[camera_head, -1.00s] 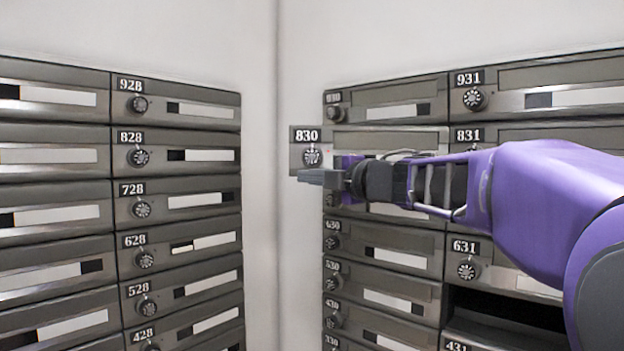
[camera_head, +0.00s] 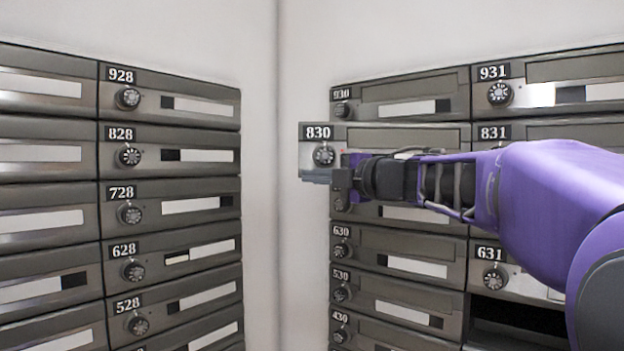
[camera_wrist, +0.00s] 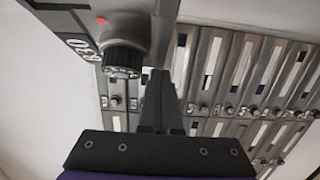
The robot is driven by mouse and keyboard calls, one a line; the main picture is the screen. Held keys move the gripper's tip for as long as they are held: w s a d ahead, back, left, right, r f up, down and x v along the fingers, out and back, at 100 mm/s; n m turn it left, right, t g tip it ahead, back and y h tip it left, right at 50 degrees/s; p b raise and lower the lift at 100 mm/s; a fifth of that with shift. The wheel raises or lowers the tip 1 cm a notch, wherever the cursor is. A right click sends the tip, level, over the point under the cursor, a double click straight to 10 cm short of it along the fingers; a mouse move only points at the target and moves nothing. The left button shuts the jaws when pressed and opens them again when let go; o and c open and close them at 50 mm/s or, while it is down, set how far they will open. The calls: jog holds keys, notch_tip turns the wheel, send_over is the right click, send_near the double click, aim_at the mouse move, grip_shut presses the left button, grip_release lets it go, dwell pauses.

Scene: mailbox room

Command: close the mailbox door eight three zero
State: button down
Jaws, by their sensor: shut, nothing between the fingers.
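The grey door numbered 830 (camera_head: 390,136) is in the right bank in the head view. It stands out from the bank, its left edge beyond the edges of the doors above and below. Its round dial (camera_head: 324,155) is at its left end. In the wrist view the dial (camera_wrist: 122,60) and the sideways number 830 are close, at upper left. My gripper (camera_head: 342,178) is just right of and below the dial in the head view, covering the door's lower part. In the wrist view my gripper (camera_wrist: 160,85) is shut and empty, beside the door; contact is unclear.
Door 930 (camera_head: 400,98) is above and door 630 (camera_head: 400,251) below, both flush. Door 831 (camera_head: 550,133) is to the right. A dark open compartment (camera_head: 515,315) is below 631. A second bank (camera_head: 170,150) stands at left, past the white wall corner.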

jog(key=shift+w, duration=0.1)
dwell(0.4)
jog(key=w+d+m+t+h+p, duration=0.3)
jog(key=w+h+p, duration=0.3)
jog(key=w, duration=1.1)
jog(key=shift+w+m+t+p, duration=0.15)
jog(key=shift+m+t+p, duration=0.35)
jog(key=shift+m, duration=0.4)
jog(key=shift+a, duration=0.1)
